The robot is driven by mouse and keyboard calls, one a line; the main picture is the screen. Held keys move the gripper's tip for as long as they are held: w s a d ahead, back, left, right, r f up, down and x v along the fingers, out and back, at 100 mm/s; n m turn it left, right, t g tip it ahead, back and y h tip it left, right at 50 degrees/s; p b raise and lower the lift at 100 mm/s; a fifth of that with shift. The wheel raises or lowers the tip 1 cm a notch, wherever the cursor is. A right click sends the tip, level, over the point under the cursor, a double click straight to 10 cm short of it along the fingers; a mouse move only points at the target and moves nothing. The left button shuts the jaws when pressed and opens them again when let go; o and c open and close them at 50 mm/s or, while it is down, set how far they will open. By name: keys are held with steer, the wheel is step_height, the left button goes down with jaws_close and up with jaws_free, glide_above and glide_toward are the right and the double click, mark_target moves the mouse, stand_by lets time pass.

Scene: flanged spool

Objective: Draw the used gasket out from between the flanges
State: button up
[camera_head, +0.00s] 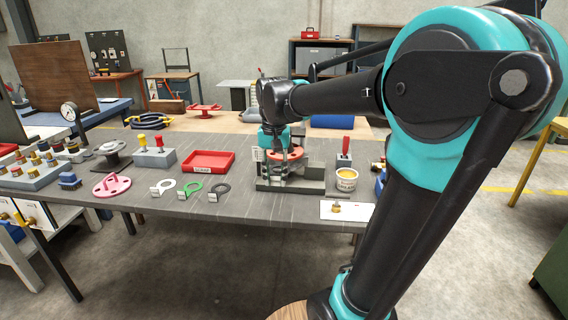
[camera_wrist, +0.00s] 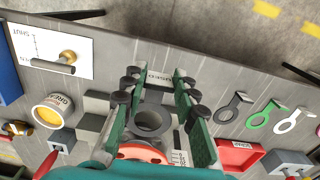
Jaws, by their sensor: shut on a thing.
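My gripper (camera_wrist: 160,80) reaches down over the fixture, its green fingers on either side of a tab (camera_wrist: 160,77) with dark lettering. I take this for the used gasket's tab, with the fingers shut on it. A dark grey ring (camera_wrist: 152,118) lies between the fingers in the wrist view. I cannot tell whether it is the gasket's ring or a flange face. A red flange (camera_wrist: 140,152) with holes shows just below it, partly hidden by my wrist. In the head view my gripper (camera_head: 275,153) is at the flanged spool, and the gasket cannot be made out there.
A red tray (camera_head: 208,161) stands left of the grey fixture (camera_head: 310,186). White (camera_head: 163,188), green (camera_head: 190,191) and black (camera_head: 220,189) gaskets lie in front of the tray. A grease tub (camera_head: 345,181) and a white card with a brass valve (camera_head: 346,210) are close on the right.

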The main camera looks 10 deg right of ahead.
steer(key=shift+r, duration=1.85)
